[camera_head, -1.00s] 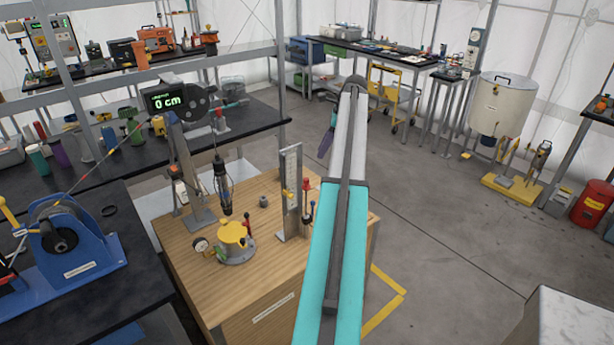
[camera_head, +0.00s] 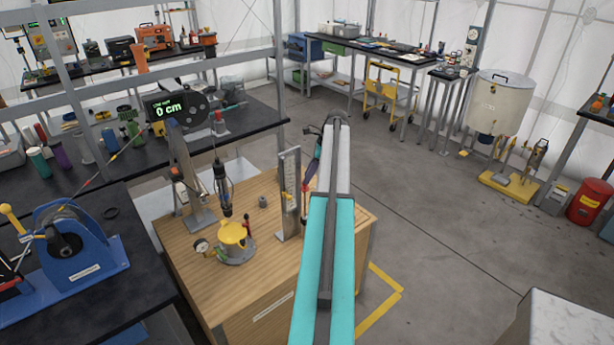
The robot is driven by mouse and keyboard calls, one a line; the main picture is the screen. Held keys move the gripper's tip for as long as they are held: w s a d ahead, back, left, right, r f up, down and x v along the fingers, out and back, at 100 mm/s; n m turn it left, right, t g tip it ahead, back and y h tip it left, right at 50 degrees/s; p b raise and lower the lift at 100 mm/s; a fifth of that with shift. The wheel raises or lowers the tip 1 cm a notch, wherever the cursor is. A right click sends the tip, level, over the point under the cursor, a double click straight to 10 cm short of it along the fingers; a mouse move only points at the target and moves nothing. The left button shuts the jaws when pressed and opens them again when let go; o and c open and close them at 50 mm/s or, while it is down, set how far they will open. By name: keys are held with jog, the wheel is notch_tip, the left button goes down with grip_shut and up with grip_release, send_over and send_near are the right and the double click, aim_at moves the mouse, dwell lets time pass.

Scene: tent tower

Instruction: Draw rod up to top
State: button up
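A dark slim rod-like tool (camera_head: 224,190) hangs upright on a line below the measuring wheel (camera_head: 194,108). The display (camera_head: 168,108) beside the wheel reads 0 cm. The tool's lower end is just above a round fitting with a yellow top (camera_head: 233,235) on the wooden bench. A blue winch (camera_head: 75,243) with a yellow-knobbed lever stands on the dark bench at left. An upright metal scale plate (camera_head: 290,192) stands on the wooden bench. My gripper (camera_head: 309,178) is at the plate's right side, partly behind my arm; its fingers are too small to read.
A small grey nut-like part (camera_head: 263,201) and a dial gauge (camera_head: 201,246) are on the wooden bench (camera_head: 262,280). The floor to the right is clear as far as the white tank (camera_head: 497,105).

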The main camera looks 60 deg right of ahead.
jog(key=shift+x, duration=1.1)
grip_shut()
jog(key=shift+p, duration=0.3)
